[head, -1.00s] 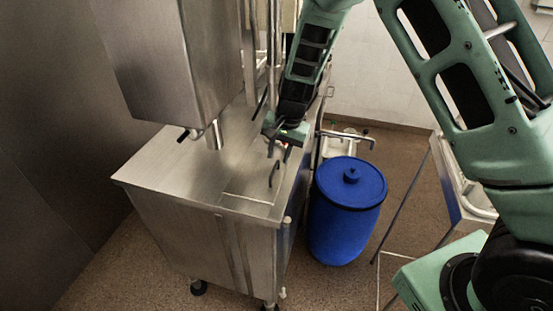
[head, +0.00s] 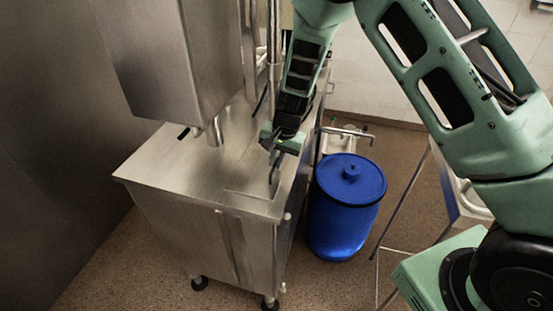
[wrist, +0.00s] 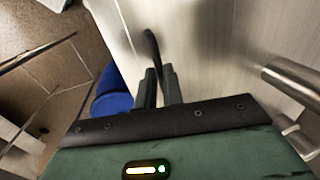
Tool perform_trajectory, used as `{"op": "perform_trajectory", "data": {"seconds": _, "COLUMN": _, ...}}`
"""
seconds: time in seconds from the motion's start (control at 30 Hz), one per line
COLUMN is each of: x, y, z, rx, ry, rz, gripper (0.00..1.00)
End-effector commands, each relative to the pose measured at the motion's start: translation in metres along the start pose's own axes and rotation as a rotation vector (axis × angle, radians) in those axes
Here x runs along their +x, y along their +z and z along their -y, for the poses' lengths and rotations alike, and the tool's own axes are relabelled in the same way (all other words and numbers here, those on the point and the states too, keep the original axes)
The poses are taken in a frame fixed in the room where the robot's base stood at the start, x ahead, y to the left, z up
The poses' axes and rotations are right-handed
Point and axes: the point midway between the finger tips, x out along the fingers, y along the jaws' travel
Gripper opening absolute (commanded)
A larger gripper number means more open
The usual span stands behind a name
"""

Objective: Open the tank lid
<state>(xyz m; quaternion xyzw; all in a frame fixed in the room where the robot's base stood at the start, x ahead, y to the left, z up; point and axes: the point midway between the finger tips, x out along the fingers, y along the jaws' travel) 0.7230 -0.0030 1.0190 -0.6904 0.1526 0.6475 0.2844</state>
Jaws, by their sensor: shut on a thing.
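The steel tank (head: 160,166) has a flat top with a lid (head: 250,196) at its front right corner. The lid looks flat and closed, its outline showing as thin seams. A thin dark bent handle (head: 274,176) rises from it. My gripper (head: 273,155) is over the lid and shut on the handle. In the wrist view, the handle (wrist: 151,45) runs up from between the two dark fingers of my gripper (wrist: 159,84). The fingers hide its gripped part.
A blue drum (head: 346,210) stands on the floor right of the tank. A large steel housing (head: 165,70) and a pipe spout (head: 216,131) are over the tank's back left. A tap (head: 346,133) projects at the tank's right side.

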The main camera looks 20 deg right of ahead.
Motion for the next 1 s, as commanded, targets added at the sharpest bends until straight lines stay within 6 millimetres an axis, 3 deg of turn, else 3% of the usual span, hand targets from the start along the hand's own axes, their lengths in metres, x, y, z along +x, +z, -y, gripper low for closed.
{"op": "perform_trajectory", "data": {"seconds": 0.37, "x": -0.02, "y": -0.001, "z": 0.017, "rx": -0.002, "ry": -0.004, "rz": -0.002, "gripper": 0.0}}
{"op": "perform_trajectory", "data": {"seconds": 0.7, "x": -0.044, "y": 0.001, "z": 0.055, "rx": -0.006, "ry": -0.009, "rz": -0.003, "gripper": 0.0}}
{"op": "perform_trajectory", "data": {"seconds": 1.0, "x": -0.051, "y": 0.003, "z": 0.085, "rx": -0.007, "ry": -0.006, "rz": 0.001, "gripper": 0.0}}
